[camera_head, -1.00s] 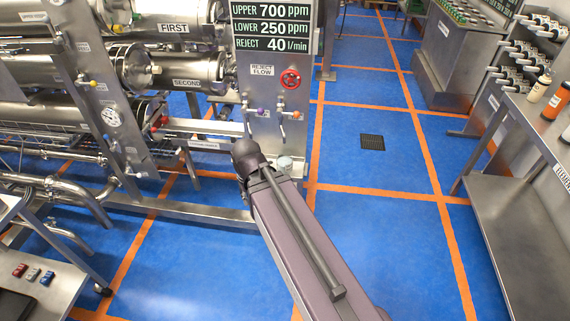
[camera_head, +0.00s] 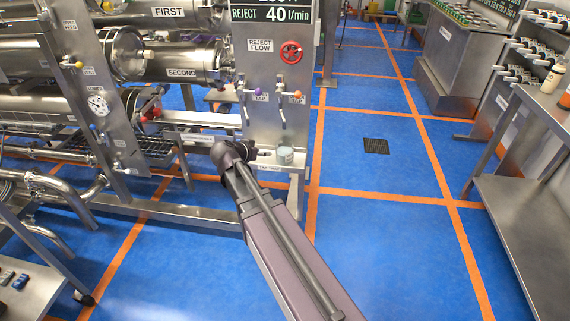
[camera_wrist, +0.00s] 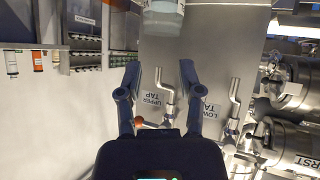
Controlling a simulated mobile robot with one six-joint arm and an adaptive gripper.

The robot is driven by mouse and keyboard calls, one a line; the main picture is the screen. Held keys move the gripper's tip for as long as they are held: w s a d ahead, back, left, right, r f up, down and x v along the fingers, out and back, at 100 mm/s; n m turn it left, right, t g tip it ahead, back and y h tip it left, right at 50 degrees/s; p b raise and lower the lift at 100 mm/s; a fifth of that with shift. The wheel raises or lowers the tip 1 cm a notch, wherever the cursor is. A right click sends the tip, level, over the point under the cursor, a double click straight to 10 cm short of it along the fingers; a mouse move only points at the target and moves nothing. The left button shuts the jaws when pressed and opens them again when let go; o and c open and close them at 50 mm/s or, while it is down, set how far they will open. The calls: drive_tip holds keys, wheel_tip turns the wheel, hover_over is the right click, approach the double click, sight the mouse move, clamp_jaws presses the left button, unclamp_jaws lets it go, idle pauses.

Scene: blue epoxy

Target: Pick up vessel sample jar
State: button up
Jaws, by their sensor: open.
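The sample jar (camera_head: 286,156), a small grey translucent vessel with a pale lid, stands upright on a narrow ledge (camera_head: 269,166) below the taps of the steel panel. My gripper (camera_head: 262,153) is just left of the jar in the head view, small and dark there. In the wrist view the jar (camera_wrist: 163,18) is at the top edge, partly cut off, beyond the fingertips. My gripper (camera_wrist: 159,72) shows two dark fingers spread apart, with nothing between them. I see no contact with the jar.
Two tap handles (camera_head: 281,108) hang on the panel above the jar, with a red valve wheel (camera_head: 291,52) higher up. Steel pipework fills the left. A steel bench (camera_head: 530,200) stands at right. Blue floor with a dark drain (camera_head: 376,146) is open between.

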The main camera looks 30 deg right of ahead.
drive_tip(key=shift+w+d+f+m+t+h+b, duration=0.1)
drive_tip(key=shift+w+m+t+h+b, duration=0.35)
drive_tip(key=shift+w, duration=0.4)
drive_tip(key=shift+w+m+t+h+b, duration=0.25)
drive_tip(key=shift+w+b, duration=0.25)
drive_tip(key=shift+w, duration=0.3)
drive_tip(key=b, duration=0.3)
approach(277, 140)
drive_tip(key=x, duration=0.4)
drive_tip(key=shift+w+d+f, duration=0.1)
drive_tip(key=shift+d+f, duration=0.05)
drive_tip(key=shift+d, duration=0.3)
drive_tip(key=b+x, duration=0.2)
drive_tip(key=x, duration=0.2)
drive_tip(key=shift+w+f, duration=0.15)
drive_tip(key=shift+w, duration=0.15)
drive_tip(key=shift+w+d+f, duration=0.1)
drive_tip(key=shift+w+d, duration=0.05)
drive_tip(key=shift+d, duration=0.2)
